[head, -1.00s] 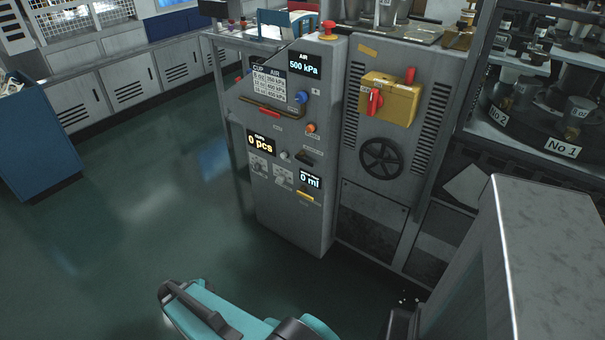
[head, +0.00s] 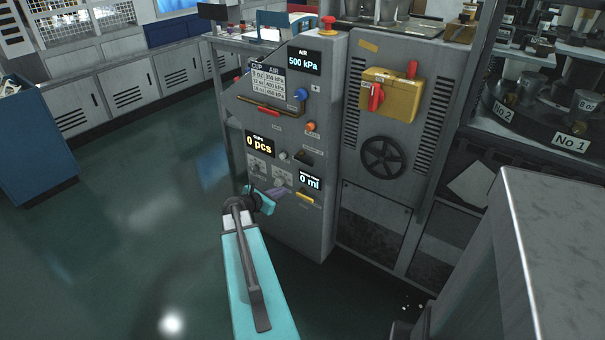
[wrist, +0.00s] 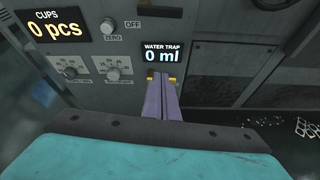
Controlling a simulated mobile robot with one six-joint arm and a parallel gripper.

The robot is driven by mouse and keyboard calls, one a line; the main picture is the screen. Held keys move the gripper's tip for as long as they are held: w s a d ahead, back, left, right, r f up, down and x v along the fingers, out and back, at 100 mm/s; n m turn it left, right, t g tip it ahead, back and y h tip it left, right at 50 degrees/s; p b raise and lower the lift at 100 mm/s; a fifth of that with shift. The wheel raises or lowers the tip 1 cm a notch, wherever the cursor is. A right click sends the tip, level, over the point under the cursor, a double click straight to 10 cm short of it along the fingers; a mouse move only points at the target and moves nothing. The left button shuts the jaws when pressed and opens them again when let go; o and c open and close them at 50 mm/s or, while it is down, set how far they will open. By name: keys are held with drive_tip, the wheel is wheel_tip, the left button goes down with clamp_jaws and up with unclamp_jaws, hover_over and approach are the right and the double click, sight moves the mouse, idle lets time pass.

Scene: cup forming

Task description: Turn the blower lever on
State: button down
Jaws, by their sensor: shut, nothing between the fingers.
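The grey control cabinet (head: 300,225) stands ahead of me. No readable label marks the blower lever, so I cannot tell which control it is. A red lever (head: 375,97) sits on the front of a yellow box (head: 400,105) on the right panel. A bar with a red grip (head: 268,109) lies across the upper left panel. My gripper (head: 284,191) is low in front of the cabinet, its purple fingers shut and empty. In the wrist view the fingertips (wrist: 163,80) overlap a yellow part below the water trap display (wrist: 163,53); I cannot tell whether they touch it.
A black handwheel (head: 383,157) sits below the yellow box. Knobs (wrist: 75,72) and a switch marked OFF (wrist: 110,25) are near my gripper. A large grey block (head: 550,240) stands close on the right. Open green floor (head: 130,230) lies to the left.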

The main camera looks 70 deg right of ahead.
drive_tip(key=shift+n+h, duration=0.4)
drive_tip(key=s+d+r, duration=0.2)
drive_tip(key=d, duration=0.1)
drive_tip(key=shift+r, duration=0.2)
drive_tip(key=shift+x, duration=5)
drive_tip(key=shift+s+a+r+p, duration=0.1)
drive_tip(key=shift+r+p, duration=0.2)
drive_tip(key=shift+r, duration=0.7)
drive_tip(key=shift+s+a+r+p, duration=0.1)
drive_tip(key=shift+r+p, duration=0.15)
drive_tip(key=shift+r, duration=0.75)
